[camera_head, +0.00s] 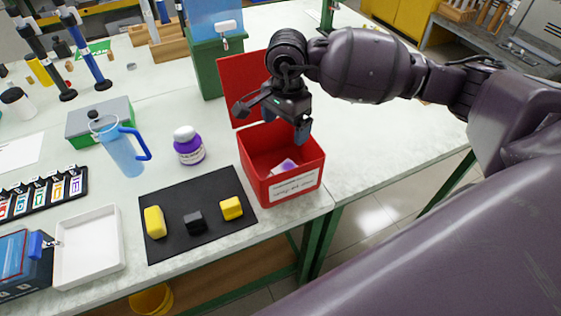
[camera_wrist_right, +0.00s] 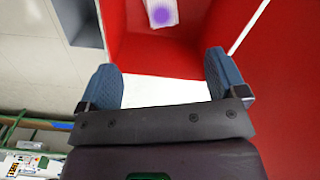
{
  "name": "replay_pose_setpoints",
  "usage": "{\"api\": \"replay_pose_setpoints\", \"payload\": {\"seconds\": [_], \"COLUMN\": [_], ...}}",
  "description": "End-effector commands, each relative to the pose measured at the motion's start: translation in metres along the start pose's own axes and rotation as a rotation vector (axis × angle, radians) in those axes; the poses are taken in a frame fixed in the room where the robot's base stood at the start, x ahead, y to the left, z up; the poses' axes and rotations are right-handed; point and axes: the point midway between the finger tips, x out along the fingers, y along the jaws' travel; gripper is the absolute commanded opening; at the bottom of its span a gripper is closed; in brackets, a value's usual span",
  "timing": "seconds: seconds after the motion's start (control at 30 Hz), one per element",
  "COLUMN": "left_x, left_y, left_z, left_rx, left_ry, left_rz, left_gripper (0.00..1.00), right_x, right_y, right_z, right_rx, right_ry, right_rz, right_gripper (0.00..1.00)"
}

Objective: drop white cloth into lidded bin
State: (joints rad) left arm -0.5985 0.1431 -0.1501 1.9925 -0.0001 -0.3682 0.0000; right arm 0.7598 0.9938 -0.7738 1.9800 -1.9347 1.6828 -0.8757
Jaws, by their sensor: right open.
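The red bin (camera_head: 255,175) stands near the table's front edge with its red lid (camera_head: 238,88) swung up at the back. A white piece with a purple patch (camera_head: 284,167) lies on the bin floor; it also shows at the top of the right wrist view (camera_wrist_right: 162,12). It may be the white cloth, but I cannot tell for sure. No other cloth is visible. My right gripper (camera_head: 286,124) is above the back part of the bin, open, with its blue fingertips apart (camera_wrist_right: 163,80) and nothing seen between them. My left gripper is out of view.
A black mat (camera_head: 175,225) with two yellow blocks and a dark block lies left of the bin. A purple-white jar (camera_head: 188,148) and a blue pitcher (camera_head: 122,150) stand behind. A green bin (camera_head: 208,68) is at the back. Tabletop right of the bin is clear.

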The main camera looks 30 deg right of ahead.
Motion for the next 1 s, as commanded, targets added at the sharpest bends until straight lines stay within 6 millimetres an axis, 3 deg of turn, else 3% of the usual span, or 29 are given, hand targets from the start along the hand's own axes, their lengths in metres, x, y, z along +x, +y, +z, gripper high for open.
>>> {"api": "replay_pose_setpoints", "payload": {"seconds": [0.27,0.7,1.0], "left_x": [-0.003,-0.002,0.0], "left_y": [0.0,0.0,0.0], "left_z": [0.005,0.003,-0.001], "left_rx": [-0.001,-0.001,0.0], "left_ry": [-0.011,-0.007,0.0], "left_rz": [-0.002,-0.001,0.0], "left_gripper": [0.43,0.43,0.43], "right_x": [-0.016,-0.09,-0.108], "right_y": [-0.001,-0.001,0.0], "right_z": [-0.001,0.0,0.0], "right_rx": [0.0,0.0,0.0], "right_ry": [0.002,0.002,0.0], "right_rz": [-0.003,-0.003,0.001], "right_gripper": [0.91,0.91,0.91]}}
